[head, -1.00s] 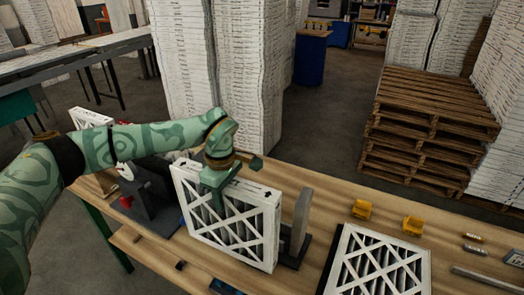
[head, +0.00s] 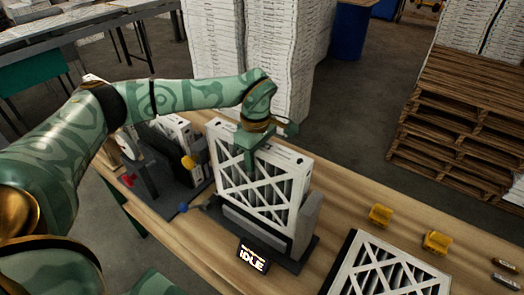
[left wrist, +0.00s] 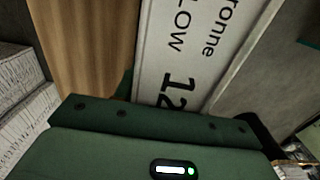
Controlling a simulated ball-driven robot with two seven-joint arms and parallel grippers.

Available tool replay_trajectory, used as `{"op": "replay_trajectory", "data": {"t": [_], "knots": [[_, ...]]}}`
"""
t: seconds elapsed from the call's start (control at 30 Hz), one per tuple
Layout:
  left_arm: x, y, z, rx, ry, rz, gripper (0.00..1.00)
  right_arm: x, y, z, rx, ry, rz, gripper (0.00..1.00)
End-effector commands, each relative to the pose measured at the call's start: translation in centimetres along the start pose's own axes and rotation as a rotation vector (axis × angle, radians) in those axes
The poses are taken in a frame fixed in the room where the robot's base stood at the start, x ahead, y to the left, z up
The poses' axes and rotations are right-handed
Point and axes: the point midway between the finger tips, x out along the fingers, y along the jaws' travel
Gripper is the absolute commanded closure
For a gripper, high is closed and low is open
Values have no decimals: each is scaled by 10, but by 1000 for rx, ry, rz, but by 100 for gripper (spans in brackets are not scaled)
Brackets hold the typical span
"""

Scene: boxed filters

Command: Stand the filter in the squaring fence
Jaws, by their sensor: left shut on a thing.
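The white-framed pleated filter (head: 262,185) stands upright at the squaring fence (head: 308,222), a dark base with grey upright plates. The filter's lower part is behind the low dark front plate, and its right end is beside the taller grey plate. Its bottom edge is hidden, so I cannot tell whether it rests on the base. My left gripper (head: 250,150) is shut on the filter's top edge from above. The left wrist view shows the filter's printed white edge (left wrist: 180,50) close up. My right gripper is not in view.
A small display (head: 253,257) reading "IDLE" is at the fence's front. Another filter (head: 385,272) lies flat at the front right. Yellow blocks (head: 380,215) sit beyond it. A dark fixture with a red part (head: 130,180) stands to the left. Pallets are behind right.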

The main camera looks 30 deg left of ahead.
Motion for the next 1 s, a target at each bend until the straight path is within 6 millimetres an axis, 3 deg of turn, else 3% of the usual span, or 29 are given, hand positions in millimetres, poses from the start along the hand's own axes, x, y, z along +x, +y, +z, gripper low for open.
{"op": "replay_trajectory", "data": {"t": [0.27,0.57,0.8,1.0], "knots": [[14,0,0,0,0,0,98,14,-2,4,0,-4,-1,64],[52,0,0,0,-1,-1,98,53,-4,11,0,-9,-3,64],[73,0,0,0,0,-1,98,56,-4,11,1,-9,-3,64],[78,0,0,-1,0,0,98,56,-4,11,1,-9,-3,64]]}}
